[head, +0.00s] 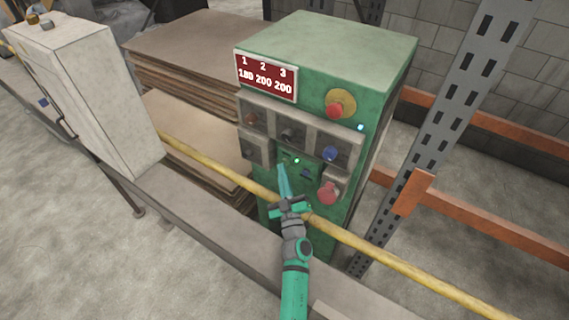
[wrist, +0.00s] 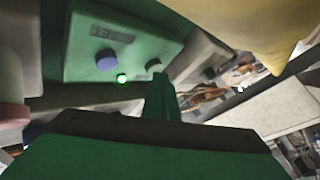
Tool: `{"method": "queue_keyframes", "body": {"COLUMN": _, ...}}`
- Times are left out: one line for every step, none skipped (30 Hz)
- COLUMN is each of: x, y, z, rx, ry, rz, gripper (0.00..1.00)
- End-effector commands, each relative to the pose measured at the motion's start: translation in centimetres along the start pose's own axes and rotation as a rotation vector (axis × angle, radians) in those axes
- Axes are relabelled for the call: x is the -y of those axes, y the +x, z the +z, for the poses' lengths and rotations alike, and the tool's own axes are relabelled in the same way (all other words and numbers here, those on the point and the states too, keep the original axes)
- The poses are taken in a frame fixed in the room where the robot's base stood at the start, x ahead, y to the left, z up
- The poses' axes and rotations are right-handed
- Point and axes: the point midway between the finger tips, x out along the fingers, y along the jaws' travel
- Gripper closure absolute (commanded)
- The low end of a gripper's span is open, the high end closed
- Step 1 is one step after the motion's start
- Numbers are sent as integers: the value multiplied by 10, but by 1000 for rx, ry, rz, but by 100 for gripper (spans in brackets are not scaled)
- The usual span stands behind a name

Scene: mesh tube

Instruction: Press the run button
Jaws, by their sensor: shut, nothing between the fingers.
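A green control cabinet (head: 335,95) stands beyond the yellow rail. Its small lower panel (wrist: 85,45) carries a blue button (wrist: 106,60), a small lit green lamp (wrist: 122,78) and a pale green button (wrist: 154,66). In the head view the lit lamp (head: 297,160) and the blue button (head: 306,173) also show. The label plate (wrist: 112,33) is too blurred to read, so no button is marked clearly as run. My gripper (head: 281,168) is shut and empty, its fingers pointing at this panel. In the wrist view the fingertips (wrist: 160,76) are just by the pale green button; contact cannot be told.
A red mushroom button (head: 328,192) juts out right of the panel, and grey switch boxes (head: 289,134) sit above. The yellow rail (head: 375,243) crosses in front of the cabinet, near my arm. A grey perforated post (head: 440,120) stands at right.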

Motion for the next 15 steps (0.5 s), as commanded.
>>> {"method": "queue_keyframes", "body": {"x": 1, "y": 0, "z": -1, "rx": -1, "ry": 0, "rz": -1, "gripper": 100}}
{"method": "queue_keyframes", "body": {"x": 1, "y": 0, "z": -1, "rx": -1, "ry": 1, "rz": -1, "gripper": 100}}
{"method": "queue_keyframes", "body": {"x": 1, "y": 0, "z": -1, "rx": -1, "ry": 1, "rz": -2, "gripper": 100}}
{"method": "queue_keyframes", "body": {"x": 2, "y": 0, "z": -1, "rx": -1, "ry": 1, "rz": -2, "gripper": 100}}
{"method": "queue_keyframes", "body": {"x": 2, "y": 0, "z": -1, "rx": -1, "ry": 1, "rz": -2, "gripper": 100}}
{"method": "queue_keyframes", "body": {"x": 2, "y": 0, "z": -1, "rx": -2, "ry": 1, "rz": -2, "gripper": 100}}
{"method": "queue_keyframes", "body": {"x": 2, "y": 0, "z": -1, "rx": -1, "ry": 1, "rz": -2, "gripper": 100}}
{"method": "queue_keyframes", "body": {"x": 2, "y": 0, "z": -1, "rx": -2, "ry": 1, "rz": -2, "gripper": 100}}
{"method": "queue_keyframes", "body": {"x": 3, "y": -2, "z": -2, "rx": -2, "ry": 1, "rz": -3, "gripper": 100}}
{"method": "queue_keyframes", "body": {"x": 4, "y": -3, "z": -3, "rx": -2, "ry": 2, "rz": -3, "gripper": 100}}
{"method": "queue_keyframes", "body": {"x": 5, "y": -4, "z": -4, "rx": -2, "ry": 2, "rz": -3, "gripper": 100}}
{"method": "queue_keyframes", "body": {"x": 7, "y": -7, "z": -5, "rx": -1, "ry": 2, "rz": -3, "gripper": 100}}
{"method": "queue_keyframes", "body": {"x": 8, "y": -9, "z": -6, "rx": -1, "ry": 1, "rz": -3, "gripper": 100}}
{"method": "queue_keyframes", "body": {"x": 9, "y": -11, "z": -8, "rx": -1, "ry": 1, "rz": -2, "gripper": 100}}
{"method": "queue_keyframes", "body": {"x": 11, "y": -13, "z": -10, "rx": 0, "ry": 1, "rz": -2, "gripper": 100}}
